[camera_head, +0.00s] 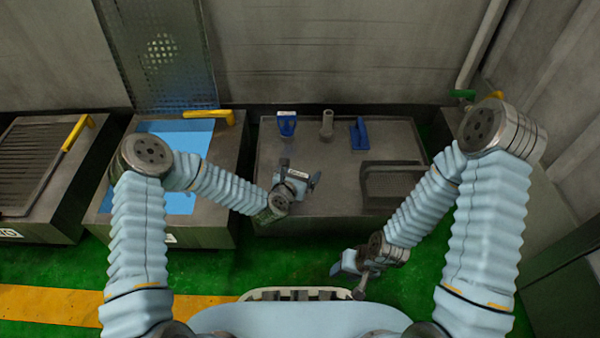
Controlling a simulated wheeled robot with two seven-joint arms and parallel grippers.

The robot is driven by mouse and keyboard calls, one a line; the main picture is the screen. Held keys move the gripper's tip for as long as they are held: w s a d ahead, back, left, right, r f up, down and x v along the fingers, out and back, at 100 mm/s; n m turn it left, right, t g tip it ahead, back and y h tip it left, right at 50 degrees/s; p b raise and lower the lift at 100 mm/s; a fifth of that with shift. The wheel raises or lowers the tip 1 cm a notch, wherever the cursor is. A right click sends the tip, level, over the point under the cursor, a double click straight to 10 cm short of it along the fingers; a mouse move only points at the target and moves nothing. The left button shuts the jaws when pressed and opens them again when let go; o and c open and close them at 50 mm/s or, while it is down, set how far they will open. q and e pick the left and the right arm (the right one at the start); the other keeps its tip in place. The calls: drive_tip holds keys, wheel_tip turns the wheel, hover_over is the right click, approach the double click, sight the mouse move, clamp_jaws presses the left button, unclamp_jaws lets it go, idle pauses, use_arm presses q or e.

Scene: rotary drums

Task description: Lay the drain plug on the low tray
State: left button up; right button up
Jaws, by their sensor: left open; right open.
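A grey upright cylinder (327,124) stands toward the back of the grey worktop (340,150); it may be the drain plug, but I cannot tell for sure. A dark, low-rimmed tray (395,183) lies at the worktop's front right and looks empty. My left gripper (300,172) is open over the front left of the worktop, nearer to me than the cylinder and apart from it. Nothing shows between its fingers. My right gripper (352,277) is open and empty in front of the worktop, below the tray in the picture.
A blue piece with a white label (287,123) and a blue bracket-like piece (359,134) flank the cylinder. Left stands an open bin with a blue inside (178,203), a raised perforated lid (160,50) and yellow handle. The worktop's middle is clear.

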use_arm(q)
drive_tip(key=shift+r, duration=0.1)
drive_tip(key=shift+s+r+p, duration=0.1)
drive_tip(key=shift+r+p, duration=0.05)
drive_tip(key=shift+p, duration=0.15)
drive_tip(key=p+v, duration=0.2)
drive_tip(key=v, duration=0.9)
drive_tip(key=s+a+f+m+g, duration=0.3)
drive_tip(key=s+m, duration=0.3)
drive_tip(key=m, duration=0.4)
drive_tip(key=s+a+f+m+g, duration=0.3)
drive_tip(key=s+m+g, duration=0.2)
drive_tip(key=m, duration=0.4)
drive_tip(key=s+a+f+m+g+y, duration=0.1)
drive_tip(key=s+a+f+m+g, duration=0.2)
drive_tip(key=s+m, duration=0.4)
drive_tip(key=f+m, duration=0.1)
drive_tip(key=m, duration=0.2)
drive_tip(key=shift+s+m+g, duration=0.3)
drive_tip(key=shift+s+g, duration=0.05)
drive_tip(key=shift+g, duration=0.05)
drive_tip(key=shift+f, duration=0.1)
